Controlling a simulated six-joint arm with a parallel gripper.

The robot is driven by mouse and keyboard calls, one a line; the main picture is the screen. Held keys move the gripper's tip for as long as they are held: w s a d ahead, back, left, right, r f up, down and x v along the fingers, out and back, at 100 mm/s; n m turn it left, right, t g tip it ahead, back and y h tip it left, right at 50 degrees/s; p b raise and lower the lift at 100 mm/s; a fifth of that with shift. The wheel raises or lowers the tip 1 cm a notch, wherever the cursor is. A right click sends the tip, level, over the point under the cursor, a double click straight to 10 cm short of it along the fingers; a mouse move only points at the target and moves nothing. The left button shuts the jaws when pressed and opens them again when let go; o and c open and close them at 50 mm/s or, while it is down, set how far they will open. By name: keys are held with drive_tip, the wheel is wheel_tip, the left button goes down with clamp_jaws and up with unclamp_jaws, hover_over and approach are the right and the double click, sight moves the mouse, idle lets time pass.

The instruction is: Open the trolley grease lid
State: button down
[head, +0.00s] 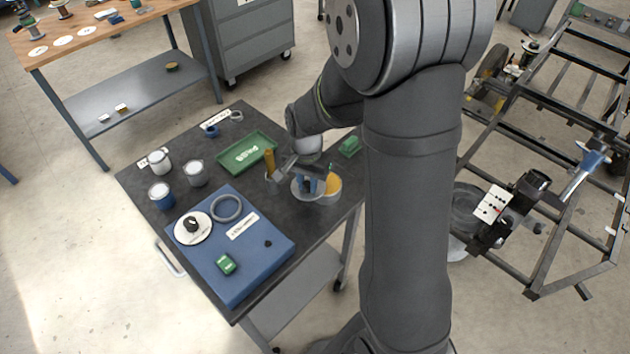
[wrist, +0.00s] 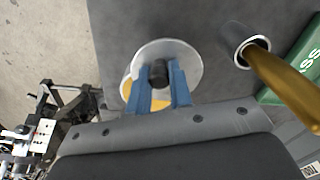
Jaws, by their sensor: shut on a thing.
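The grease lid (wrist: 190,57) is a pale round disc with a black knob (wrist: 159,70). My gripper (wrist: 160,78) has its two blue fingers shut on that knob. In the head view my gripper (head: 314,186) is over the trolley's right side, with the lid (head: 298,190) under it. The grease tub (head: 331,190) is beside and partly below the lid, and yellow grease shows past the lid's edge. The grease also shows between my fingers in the wrist view (wrist: 160,104). The lid is off-centre from the tub; its exact height above the rim is unclear.
A brush with a yellow handle (wrist: 280,78) stands in a grey cup (wrist: 238,40) close to the lid. A green tray (head: 246,152), several small cans and a blue mat (head: 215,265) share the trolley top (head: 140,185). A metal frame (head: 540,130) stands to the right.

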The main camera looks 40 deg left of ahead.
drive_tip(key=shift+s+a+m, duration=0.25)
drive_tip(key=shift+a+m, duration=0.25)
drive_tip(key=shift+m, duration=0.4)
drive_tip(key=shift+s+a+m, duration=0.25)
drive_tip(key=shift+a+m, duration=0.25)
drive_tip(key=shift+m, duration=0.4)
drive_tip(key=c, duration=1.3)
unclamp_jaws()
wheel_tip(320, 180, up, 18)
drive_tip(key=shift+f, duration=0.25)
drive_tip(key=shift+c, duration=0.2)
